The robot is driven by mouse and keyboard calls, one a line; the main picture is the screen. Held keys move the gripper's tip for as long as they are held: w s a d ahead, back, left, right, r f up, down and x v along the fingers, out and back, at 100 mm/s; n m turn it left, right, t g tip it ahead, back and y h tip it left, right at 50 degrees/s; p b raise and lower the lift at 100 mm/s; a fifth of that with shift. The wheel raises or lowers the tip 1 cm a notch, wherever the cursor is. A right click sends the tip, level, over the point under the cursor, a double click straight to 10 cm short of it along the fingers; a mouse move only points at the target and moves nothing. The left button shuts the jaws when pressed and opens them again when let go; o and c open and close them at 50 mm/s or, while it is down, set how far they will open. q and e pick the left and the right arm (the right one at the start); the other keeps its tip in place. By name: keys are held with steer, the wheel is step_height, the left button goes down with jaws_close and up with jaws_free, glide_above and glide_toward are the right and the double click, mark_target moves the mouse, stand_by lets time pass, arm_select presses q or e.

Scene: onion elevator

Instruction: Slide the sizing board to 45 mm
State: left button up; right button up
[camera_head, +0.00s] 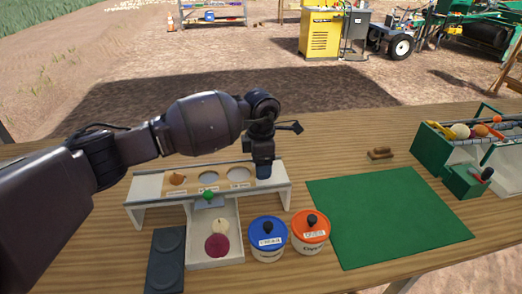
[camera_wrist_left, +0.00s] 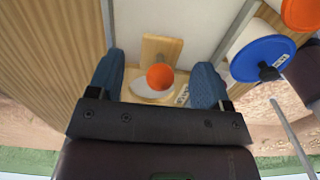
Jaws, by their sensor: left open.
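The sizing board (camera_head: 223,179) is a pale wooden strip with round holes and small labels, lying along the top of a white stand (camera_head: 280,190). The label numbers are too small to read. In the left wrist view, an orange ball knob (camera_wrist_left: 160,76) sits at the board's end (camera_wrist_left: 154,47). My left gripper (camera_head: 263,172) is over the right end of the board and hides the knob in the head view. In the left wrist view the open blue fingers (camera_wrist_left: 160,90) stand on either side of the knob, with gaps. My right gripper is not in view.
A white chute (camera_head: 239,247) below the stand holds a pale onion and a red onion; a green knob (camera_head: 208,195) is above them. Blue-lidded (camera_head: 267,233) and orange-lidded (camera_head: 311,226) jars stand right of it. A green mat (camera_head: 390,220) lies clear further right.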

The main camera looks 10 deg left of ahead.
arm_select(q)
steer(key=shift+f, duration=0.7)
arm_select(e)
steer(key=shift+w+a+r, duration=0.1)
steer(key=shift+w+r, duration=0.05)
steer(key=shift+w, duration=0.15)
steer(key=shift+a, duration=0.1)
